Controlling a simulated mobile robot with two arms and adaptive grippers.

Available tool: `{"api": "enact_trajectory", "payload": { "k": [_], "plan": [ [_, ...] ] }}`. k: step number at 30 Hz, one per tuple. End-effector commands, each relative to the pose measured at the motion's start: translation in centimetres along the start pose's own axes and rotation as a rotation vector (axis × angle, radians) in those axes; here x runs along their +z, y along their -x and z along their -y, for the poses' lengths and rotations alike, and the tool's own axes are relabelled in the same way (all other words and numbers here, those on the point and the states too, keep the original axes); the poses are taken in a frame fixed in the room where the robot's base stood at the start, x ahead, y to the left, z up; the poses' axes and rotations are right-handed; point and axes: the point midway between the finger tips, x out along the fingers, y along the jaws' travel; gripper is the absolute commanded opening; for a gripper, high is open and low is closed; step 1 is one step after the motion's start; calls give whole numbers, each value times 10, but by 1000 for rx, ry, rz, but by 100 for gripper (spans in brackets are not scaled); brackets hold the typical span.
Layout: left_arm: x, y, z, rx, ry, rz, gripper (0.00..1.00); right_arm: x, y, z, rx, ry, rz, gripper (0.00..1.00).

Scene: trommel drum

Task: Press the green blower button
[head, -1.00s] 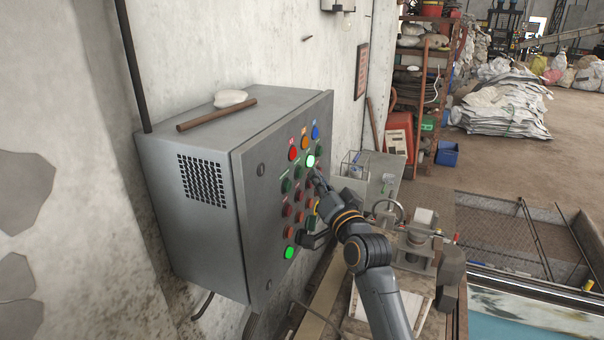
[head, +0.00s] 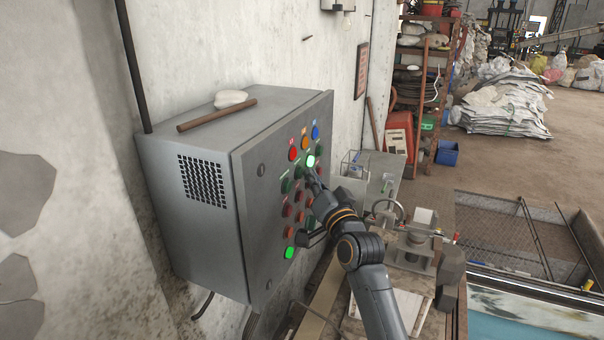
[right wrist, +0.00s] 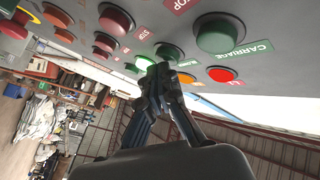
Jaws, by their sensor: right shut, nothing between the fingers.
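The grey control box (head: 205,150) hangs on the wall with rows of coloured buttons on its front. In its row of green buttons, an unlit one (head: 299,171) sits beside a lit one (head: 310,161). My right gripper (head: 309,175) is shut and empty, its tip close in front of these two. In the right wrist view the shut fingertips (right wrist: 163,72) lie just below the unlit green button (right wrist: 168,52), with the lit one (right wrist: 143,62) to its left. I cannot tell whether they touch. The small labels there are not readable. My left gripper is out of view.
A green button labelled CARRIAGE (right wrist: 220,33) is at the right in the wrist view. Red buttons (right wrist: 115,19) are close by. A red light (right wrist: 222,74) and an orange light (right wrist: 185,78) sit on the other side. A bench with a machine (head: 413,250) stands below my arm.

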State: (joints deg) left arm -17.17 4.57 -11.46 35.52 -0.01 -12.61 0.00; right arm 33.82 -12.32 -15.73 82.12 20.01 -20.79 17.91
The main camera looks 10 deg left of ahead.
Motion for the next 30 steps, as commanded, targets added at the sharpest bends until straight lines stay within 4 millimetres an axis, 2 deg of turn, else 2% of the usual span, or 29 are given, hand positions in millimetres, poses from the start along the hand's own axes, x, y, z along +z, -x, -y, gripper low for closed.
{"api": "enact_trajectory", "payload": {
  "k": [21, 30],
  "plan": [
    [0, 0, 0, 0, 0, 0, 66, 3, -4, 3, 0, -1, 1, 0],
    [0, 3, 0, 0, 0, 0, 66, -2, 2, -2, 0, -1, 0, 0]
  ]
}}
